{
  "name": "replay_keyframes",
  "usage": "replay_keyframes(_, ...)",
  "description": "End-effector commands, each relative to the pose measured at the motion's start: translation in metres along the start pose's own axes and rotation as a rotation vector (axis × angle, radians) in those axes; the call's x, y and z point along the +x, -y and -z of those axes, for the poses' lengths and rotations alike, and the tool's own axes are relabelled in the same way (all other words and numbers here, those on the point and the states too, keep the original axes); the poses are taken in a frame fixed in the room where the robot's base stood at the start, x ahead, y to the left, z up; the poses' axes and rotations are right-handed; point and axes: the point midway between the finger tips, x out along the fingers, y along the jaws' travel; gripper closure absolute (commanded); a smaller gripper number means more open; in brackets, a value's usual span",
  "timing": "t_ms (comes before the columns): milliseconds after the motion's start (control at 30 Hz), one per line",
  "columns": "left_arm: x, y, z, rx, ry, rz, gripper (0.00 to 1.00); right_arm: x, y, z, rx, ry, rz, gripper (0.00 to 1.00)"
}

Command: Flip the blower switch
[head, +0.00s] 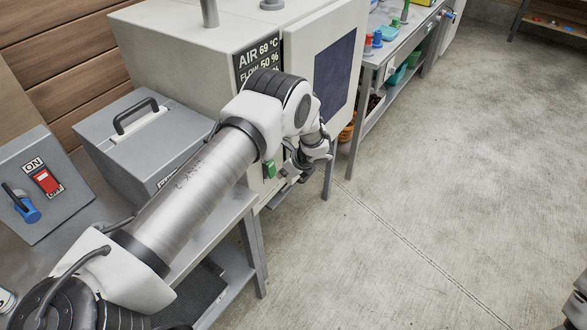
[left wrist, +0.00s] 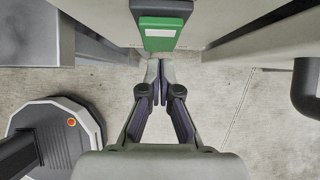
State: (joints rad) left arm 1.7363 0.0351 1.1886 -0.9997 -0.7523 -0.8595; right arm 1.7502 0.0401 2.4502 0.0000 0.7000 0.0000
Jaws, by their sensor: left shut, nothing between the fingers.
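A green rocker switch (head: 268,169) is on the front of the pale dryer cabinet (head: 185,55), low under its display. In the left wrist view the green rocker (left wrist: 158,34) is at top centre in a dark frame. My left gripper (head: 297,166) is near it in the head view, partly hidden by its own wrist. In the left wrist view its fingertips (left wrist: 159,70) are together and empty, just below the rocker in the picture; I cannot tell whether they touch anything. A red ON/OFF switch (head: 46,181) is on a grey sloped box at the left. No label shows which is the blower's.
The cabinet's door (head: 322,65) stands beside the left wrist. A grey lidded box (head: 145,135) with a black handle is on the bench.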

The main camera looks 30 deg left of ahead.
Motion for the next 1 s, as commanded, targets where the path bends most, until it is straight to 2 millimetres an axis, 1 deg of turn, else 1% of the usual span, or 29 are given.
replay_keyframes(33, 0.002, -0.001, -0.005, -0.001, 0.000, -0.001, 1.00, -0.004, 0.000, 0.000, 0.000, 0.000, 0.000, 0.60)
replay_keyframes(133, 0.007, 0.000, -0.007, 0.000, 0.000, 0.000, 1.00, -0.005, 0.000, 0.000, 0.000, 0.000, 0.000, 0.60)
replay_keyframes(433, 0.009, 0.000, -0.008, 0.000, 0.000, 0.000, 1.00, -0.004, 0.000, 0.000, 0.000, 0.000, 0.000, 0.60)
replay_keyframes(533, 0.014, 0.000, -0.005, 0.003, 0.024, -0.002, 1.00, 0.005, 0.000, 0.000, 0.000, 0.000, 0.000, 0.60)
replay_keyframes(600, 0.020, -0.001, -0.004, 0.005, 0.069, -0.003, 1.00, 0.018, 0.000, 0.000, 0.000, 0.000, 0.000, 0.60)
replay_keyframes(667, 0.013, -0.001, -0.010, 0.001, 0.071, -0.003, 1.00, 0.010, 0.000, -0.001, 0.000, 0.002, 0.000, 0.60)
replay_keyframes(867, 0.012, -0.001, -0.010, 0.001, 0.070, -0.003, 1.00, 0.009, 0.000, 0.000, 0.000, 0.000, 0.000, 0.60)
replay_keyframes(1000, 0.007, -0.001, -0.014, 0.001, 0.070, -0.003, 1.00, 0.005, 0.000, 0.000, 0.000, 0.000, 0.000, 0.60)
